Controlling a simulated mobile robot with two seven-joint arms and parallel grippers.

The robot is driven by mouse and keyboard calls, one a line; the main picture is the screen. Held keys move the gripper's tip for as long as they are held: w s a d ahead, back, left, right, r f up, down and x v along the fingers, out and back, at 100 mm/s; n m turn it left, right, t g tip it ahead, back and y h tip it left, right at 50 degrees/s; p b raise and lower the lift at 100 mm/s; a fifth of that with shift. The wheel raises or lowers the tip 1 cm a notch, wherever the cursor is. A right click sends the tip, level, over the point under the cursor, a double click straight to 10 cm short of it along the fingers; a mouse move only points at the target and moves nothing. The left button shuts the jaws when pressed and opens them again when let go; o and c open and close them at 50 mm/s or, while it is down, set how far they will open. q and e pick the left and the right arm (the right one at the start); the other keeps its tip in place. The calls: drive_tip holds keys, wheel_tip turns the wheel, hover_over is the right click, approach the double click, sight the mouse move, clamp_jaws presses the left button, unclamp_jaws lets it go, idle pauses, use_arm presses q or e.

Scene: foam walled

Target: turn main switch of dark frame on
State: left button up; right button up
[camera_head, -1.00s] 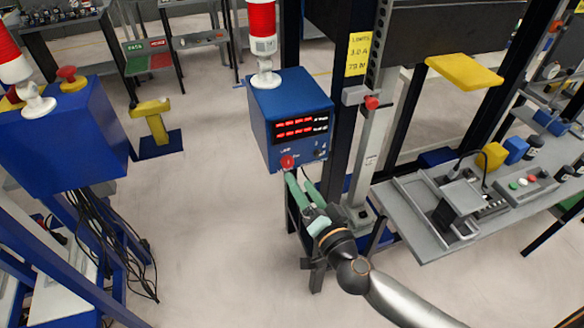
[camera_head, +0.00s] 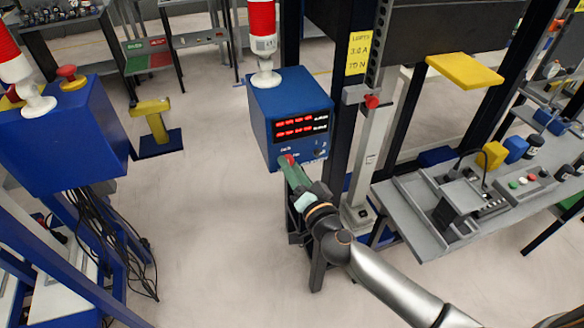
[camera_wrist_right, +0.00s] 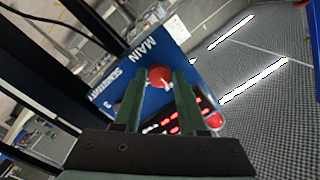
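The main switch is a red knob (camera_wrist_right: 160,77) beside the word MAIN on the blue control box (camera_wrist_right: 150,45), which looks tilted in the right wrist view. In the head view the blue box (camera_head: 290,100) is fixed beside the dark frame post (camera_head: 345,130), and the knob (camera_head: 290,158) is partly hidden. My right gripper (camera_head: 291,166) is at the box's lower front. In the wrist view its green fingers (camera_wrist_right: 158,88) lie either side of the knob, with a gap between them. I cannot tell if they touch it. My left gripper is not in view.
Red lit displays (camera_head: 300,127) are above the knob. A red and white beacon (camera_head: 263,40) stands on the box. A red-handled lever (camera_head: 371,102) is on the grey post. A grey workbench (camera_head: 430,225) is at right, and another blue box (camera_head: 60,140) at left.

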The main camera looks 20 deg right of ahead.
clamp_jaws()
drive_tip(key=shift+m, duration=0.3)
drive_tip(key=m, duration=0.9)
drive_tip(key=m+t+h+b, duration=0.1)
drive_tip(key=m, duration=0.8)
drive_tip(key=shift+a+h, duration=0.1)
drive_tip(key=shift+h, duration=0.2)
drive_tip(key=shift+m, duration=0.3)
drive_tip(key=shift+o, duration=2.3)
unclamp_jaws()
